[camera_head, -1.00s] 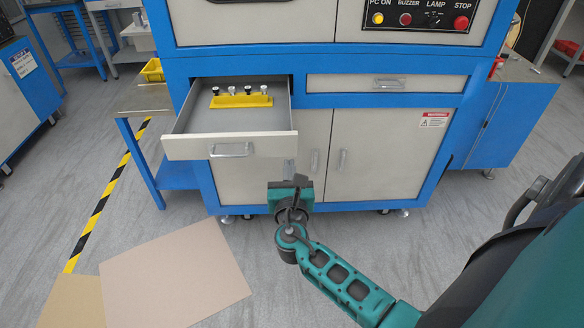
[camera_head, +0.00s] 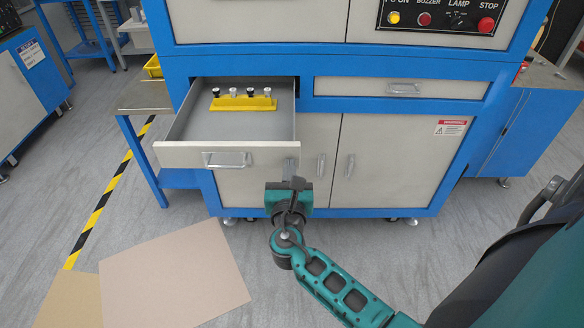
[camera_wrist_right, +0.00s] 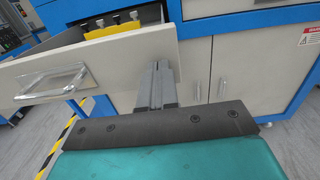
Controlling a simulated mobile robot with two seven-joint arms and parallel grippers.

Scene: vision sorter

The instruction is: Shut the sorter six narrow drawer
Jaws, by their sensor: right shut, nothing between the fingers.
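The narrow drawer (camera_head: 216,157) at the left of the blue sorter (camera_head: 330,69) is pulled well out. A yellow rack (camera_head: 243,103) with several small knobbed pieces sits inside it. The drawer's silver handle (camera_head: 227,160) is on its white front, and also shows in the right wrist view (camera_wrist_right: 52,81). My right gripper (camera_head: 290,168) is at the right end of the drawer front, its fingers shut and empty. In the right wrist view the fingertips (camera_wrist_right: 157,68) overlap the drawer front near its right edge; I cannot tell whether they touch. My left gripper is not in view.
A second, shut wide drawer (camera_head: 403,89) is to the right. Cabinet doors (camera_head: 385,165) with upright handles are below. Cardboard sheets (camera_head: 175,275) lie on the floor at lower left. A metal side table (camera_head: 145,97) stands left of the drawer.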

